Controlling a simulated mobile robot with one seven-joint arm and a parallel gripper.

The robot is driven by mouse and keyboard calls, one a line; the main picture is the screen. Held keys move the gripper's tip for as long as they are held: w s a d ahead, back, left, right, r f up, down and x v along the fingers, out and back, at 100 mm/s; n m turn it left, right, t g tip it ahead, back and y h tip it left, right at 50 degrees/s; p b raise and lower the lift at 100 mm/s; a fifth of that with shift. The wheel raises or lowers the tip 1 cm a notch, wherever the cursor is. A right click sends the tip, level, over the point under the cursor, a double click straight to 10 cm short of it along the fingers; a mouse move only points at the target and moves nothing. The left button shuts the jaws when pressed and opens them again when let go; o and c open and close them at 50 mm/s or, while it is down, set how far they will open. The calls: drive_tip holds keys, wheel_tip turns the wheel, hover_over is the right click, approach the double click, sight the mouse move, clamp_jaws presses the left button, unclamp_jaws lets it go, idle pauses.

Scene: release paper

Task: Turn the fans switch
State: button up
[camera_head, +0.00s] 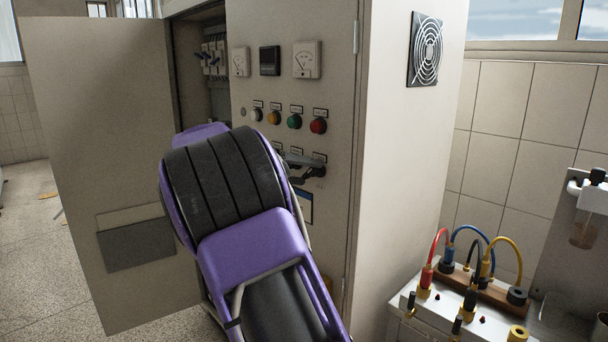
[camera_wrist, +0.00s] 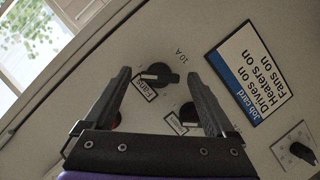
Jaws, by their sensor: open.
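The fans switch (camera_wrist: 158,74) is a black rotary knob with a white pointer mark, beside a white label reading "Fans" on the grey panel in the wrist view. My gripper (camera_wrist: 157,77) is open, with one dark finger on each side of this knob. Whether the fingers touch it cannot be told. In the head view my gripper (camera_head: 305,167) is at the cabinet front, below the row of lamps. My own arm hides much of the lower panel there, and the fans switch cannot be made out.
A second black knob (camera_wrist: 188,112) sits close to the right finger. A job card (camera_wrist: 249,72) reads "Drives on, Heaters on, Fans on". Another knob (camera_wrist: 300,152) is at right. The cabinet door (camera_head: 105,160) stands open at left; a bench with cables (camera_head: 470,300) is at right.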

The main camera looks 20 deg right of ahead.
drive_tip(key=shift+d, duration=0.25)
drive_tip(key=c, duration=1.4)
